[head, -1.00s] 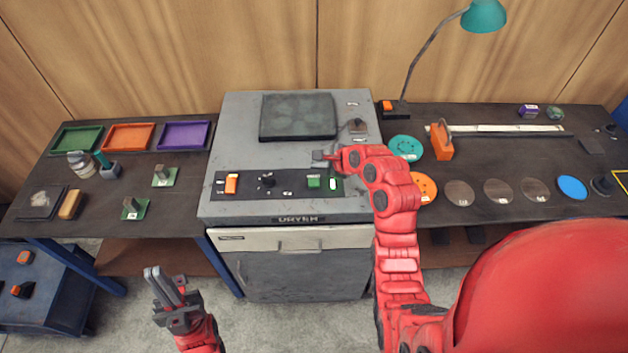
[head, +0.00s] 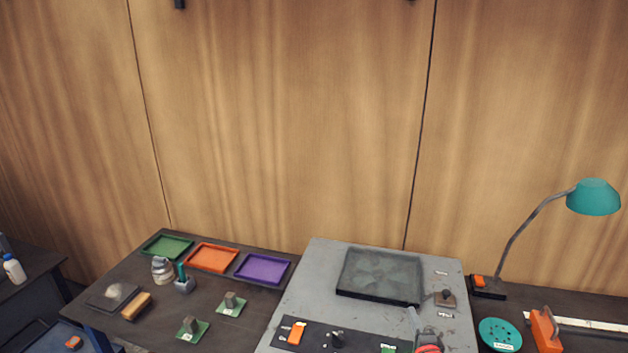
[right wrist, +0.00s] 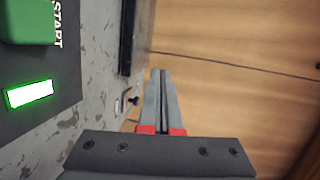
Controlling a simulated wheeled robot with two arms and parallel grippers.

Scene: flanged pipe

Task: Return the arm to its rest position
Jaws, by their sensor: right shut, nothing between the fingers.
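My right gripper (head: 411,318) shows at the bottom of the head view, over the right part of the grey dryer's top (head: 320,285). In the right wrist view its two fingers (right wrist: 161,80) are together with nothing between them. The green START button (right wrist: 28,20) is at the upper left of that view, apart from the fingers, and a lit green indicator (right wrist: 28,94) is just below it. Most of my right arm is cut off by the lower edge of the head view. My left gripper is in neither current view.
A dark square plate (head: 380,275) and a small lever (head: 446,297) are on the dryer top. Green, orange and purple trays (head: 263,268) stand to the left. A teal lamp (head: 593,197) stands to the right. A wooden wall (head: 290,120) is behind.

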